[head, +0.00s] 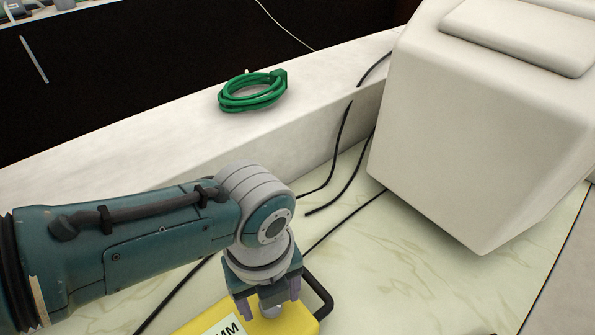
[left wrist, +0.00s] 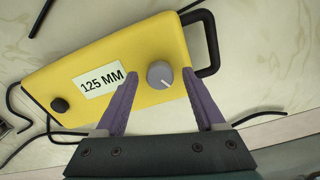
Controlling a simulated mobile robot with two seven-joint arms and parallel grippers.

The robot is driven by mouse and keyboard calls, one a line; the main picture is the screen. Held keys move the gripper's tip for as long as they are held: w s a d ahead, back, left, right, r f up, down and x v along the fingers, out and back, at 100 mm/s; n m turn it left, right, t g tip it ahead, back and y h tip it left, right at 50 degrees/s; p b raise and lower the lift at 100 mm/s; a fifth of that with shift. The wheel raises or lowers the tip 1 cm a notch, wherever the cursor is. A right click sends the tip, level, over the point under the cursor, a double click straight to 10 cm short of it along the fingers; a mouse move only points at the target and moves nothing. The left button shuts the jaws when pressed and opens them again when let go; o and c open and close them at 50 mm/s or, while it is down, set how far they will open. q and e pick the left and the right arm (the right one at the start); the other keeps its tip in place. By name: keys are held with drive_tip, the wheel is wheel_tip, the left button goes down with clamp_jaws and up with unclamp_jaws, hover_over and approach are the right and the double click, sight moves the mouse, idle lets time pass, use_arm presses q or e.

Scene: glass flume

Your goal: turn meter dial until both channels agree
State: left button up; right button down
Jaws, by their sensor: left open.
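The yellow meter (left wrist: 135,47) lies on the pale marbled surface; in the head view its body (head: 302,323) is cut off by the bottom edge. Its face carries a white label (left wrist: 100,83) reading 125 MM, a grey round dial (left wrist: 160,74) with a light pointer mark, and a small black knob (left wrist: 60,104). My left gripper (head: 267,303) is over the meter, pointing down. Its purple fingers are open, one on each side of the dial, with a gap showing on both sides in the left wrist view. No channel readings are visible. My right gripper is out of view.
A black handle (head: 320,293) sticks out from the meter's end. Black cables (head: 340,190) run across the surface and over the white ledge (head: 180,140). A green coiled hose (head: 253,91) rests on the ledge. A large white housing (head: 480,130) stands at right.

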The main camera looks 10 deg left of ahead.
use_arm(q)
wheel_tip(320, 180, up, 9)
drive_tip(key=p, duration=0.4)
drive_tip(key=shift+f, duration=0.2)
drive_tip(key=shift+r, duration=0.65)
